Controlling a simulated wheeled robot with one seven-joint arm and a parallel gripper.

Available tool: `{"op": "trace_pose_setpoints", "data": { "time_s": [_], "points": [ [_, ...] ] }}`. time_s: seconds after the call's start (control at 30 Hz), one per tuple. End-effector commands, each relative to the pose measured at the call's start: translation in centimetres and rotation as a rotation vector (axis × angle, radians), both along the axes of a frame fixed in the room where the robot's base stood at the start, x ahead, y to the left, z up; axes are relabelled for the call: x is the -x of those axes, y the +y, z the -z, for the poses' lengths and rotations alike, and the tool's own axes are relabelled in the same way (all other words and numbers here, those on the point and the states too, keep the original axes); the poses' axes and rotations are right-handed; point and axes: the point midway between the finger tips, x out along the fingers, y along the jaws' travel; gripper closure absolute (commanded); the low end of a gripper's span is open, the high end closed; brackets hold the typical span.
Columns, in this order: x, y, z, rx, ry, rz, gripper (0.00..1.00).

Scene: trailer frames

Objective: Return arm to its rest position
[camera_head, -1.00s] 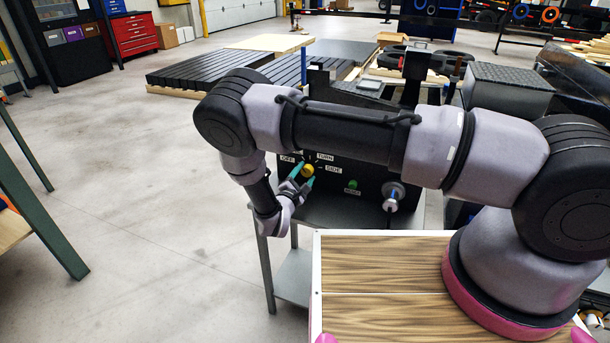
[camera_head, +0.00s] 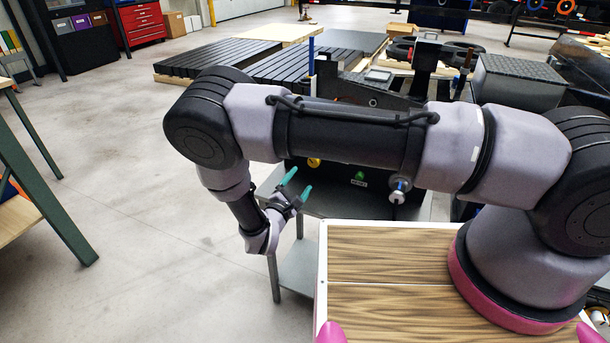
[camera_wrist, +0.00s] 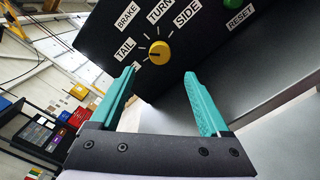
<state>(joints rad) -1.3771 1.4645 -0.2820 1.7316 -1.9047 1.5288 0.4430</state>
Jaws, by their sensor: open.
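My gripper (camera_head: 297,184) has two teal fingers, spread apart with nothing between them. It is in front of and to the left of the black control panel (camera_head: 335,181), apart from it. In the wrist view the gripper (camera_wrist: 165,90) is open below the yellow knob (camera_wrist: 159,52), which sits among the labels TAIL, BRAKE, TURN and SIDE. A green RESET button (camera_wrist: 232,4) is at the upper right. In the head view the yellow knob (camera_head: 313,162) is partly hidden under my arm, and the green button (camera_head: 360,176) shows to its right.
A metal stand (camera_head: 297,270) with a lower shelf supports the panel. A silver knob (camera_head: 398,190) sticks out at the panel's right. A green-legged table (camera_head: 45,200) stands at the left. The concrete floor (camera_head: 130,190) between is clear. Dark slatted platforms (camera_head: 215,62) lie behind.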

Motion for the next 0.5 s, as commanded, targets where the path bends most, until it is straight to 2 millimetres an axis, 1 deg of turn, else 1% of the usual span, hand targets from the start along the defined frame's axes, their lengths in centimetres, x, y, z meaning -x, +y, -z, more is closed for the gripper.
{"op": "trace_pose_setpoints", "data": {
  "time_s": [0.13,0.5],
  "points": [
    [0.74,0.25,-0.01,0.001,0.0,0.0,0.2],
    [0.76,0.24,0.0,0.001,0.0,0.001,0.2]
  ]
}}
